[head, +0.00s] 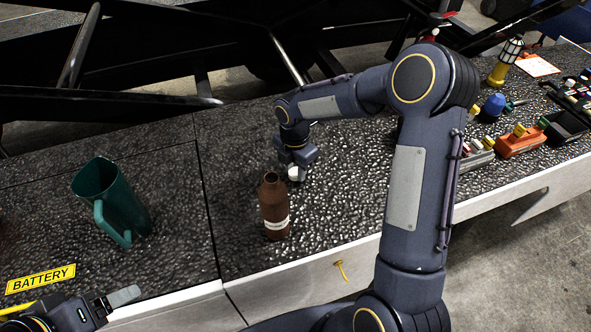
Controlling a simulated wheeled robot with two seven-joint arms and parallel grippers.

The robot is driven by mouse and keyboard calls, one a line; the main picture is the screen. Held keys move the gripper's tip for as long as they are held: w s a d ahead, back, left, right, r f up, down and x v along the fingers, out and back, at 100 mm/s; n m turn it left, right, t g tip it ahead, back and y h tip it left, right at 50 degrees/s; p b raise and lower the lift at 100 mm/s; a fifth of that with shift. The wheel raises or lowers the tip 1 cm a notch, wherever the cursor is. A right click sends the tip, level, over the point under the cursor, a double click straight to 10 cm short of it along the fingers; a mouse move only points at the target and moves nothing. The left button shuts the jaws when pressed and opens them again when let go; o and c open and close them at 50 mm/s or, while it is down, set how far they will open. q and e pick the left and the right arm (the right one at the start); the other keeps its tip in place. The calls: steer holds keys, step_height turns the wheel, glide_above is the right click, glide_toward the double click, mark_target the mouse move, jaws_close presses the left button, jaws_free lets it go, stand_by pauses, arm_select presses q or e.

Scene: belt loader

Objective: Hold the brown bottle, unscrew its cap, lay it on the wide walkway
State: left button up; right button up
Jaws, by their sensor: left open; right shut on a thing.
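The brown bottle (274,208) stands upright and uncapped on the black textured walkway (342,208), with its dark open mouth showing and a pale label low on its side. My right gripper (296,166) is just behind and to the right of the bottle's neck, pointing down. It is shut on the white cap (293,173), which is partly hidden by the fingers. I cannot tell whether the cap touches the walkway. My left gripper (106,306) is at the bottom left, open and empty, apart from the bottle; only part of it is in view.
A green jug (112,205) stands on the walkway left of the bottle. A yellow BATTERY label (40,279) lies near the left front edge. On the right are an orange tray (520,142), a blue object (494,104) and a yellow lantern (506,63). Dark frame bars run behind.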

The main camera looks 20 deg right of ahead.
steer(key=shift+f, duration=0.5)
steer(key=shift+f, duration=0.2)
steer(key=o, duration=1.1)
steer(key=shift+c, duration=0.2)
steer(key=shift+r, duration=0.2)
